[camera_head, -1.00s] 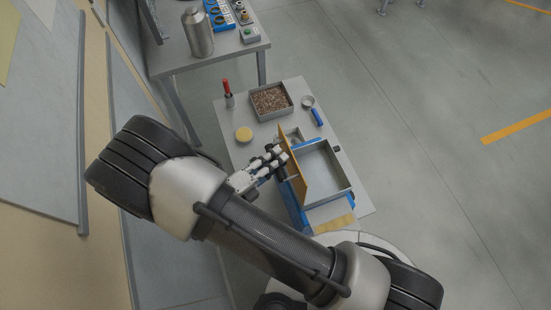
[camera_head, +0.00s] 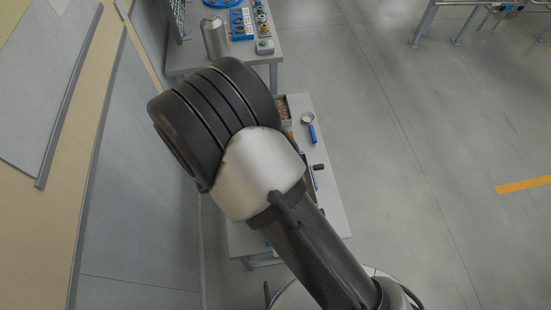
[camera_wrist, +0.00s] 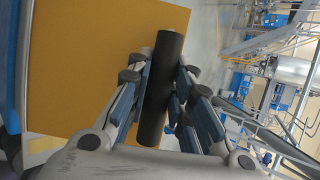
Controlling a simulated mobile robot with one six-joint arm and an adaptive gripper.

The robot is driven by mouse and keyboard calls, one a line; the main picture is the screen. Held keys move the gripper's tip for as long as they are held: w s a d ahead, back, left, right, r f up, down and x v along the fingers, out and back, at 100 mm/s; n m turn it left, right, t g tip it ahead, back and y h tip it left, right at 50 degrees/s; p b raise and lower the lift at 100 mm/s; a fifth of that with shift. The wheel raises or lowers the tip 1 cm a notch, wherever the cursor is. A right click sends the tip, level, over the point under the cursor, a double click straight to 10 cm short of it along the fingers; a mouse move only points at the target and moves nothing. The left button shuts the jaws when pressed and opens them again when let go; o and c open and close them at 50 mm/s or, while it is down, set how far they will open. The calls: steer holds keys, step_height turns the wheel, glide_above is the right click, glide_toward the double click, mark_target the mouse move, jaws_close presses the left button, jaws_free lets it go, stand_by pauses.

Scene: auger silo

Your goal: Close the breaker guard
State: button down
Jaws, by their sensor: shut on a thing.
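The breaker guard appears to be the flat orange-yellow panel (camera_wrist: 85,60), which fills the left of the wrist view. A black round bar handle (camera_wrist: 160,85) stands in front of it. My gripper (camera_wrist: 162,82) is shut on this handle, with its blue-and-grey fingers on both sides. In the head view my arm hides my gripper, the panel and most of the box that the panel belongs to. How far the panel is turned cannot be told from the frames now.
The grey table (camera_head: 333,205) shows only around my arm. A blue-handled round tool (camera_head: 310,128) lies near its right edge. The floor (camera_head: 430,200) to the right is clear.

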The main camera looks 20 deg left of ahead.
steer(key=w+d+f+m+g+y+b, duration=0.1)
steer(key=w+d+f+g+y+b, duration=0.2)
steer(key=d+f+b, duration=0.5)
step_height(320, 180, down, 3)
steer(key=w+y+b, duration=0.1)
steer(key=w+b, duration=0.1)
steer(key=b, duration=0.3)
steer(key=shift+f+g+y, duration=0.15)
steer(key=shift+g+y, duration=0.15)
steer(key=shift+d, duration=0.1)
steer(key=c, duration=1.6)
jaws_free()
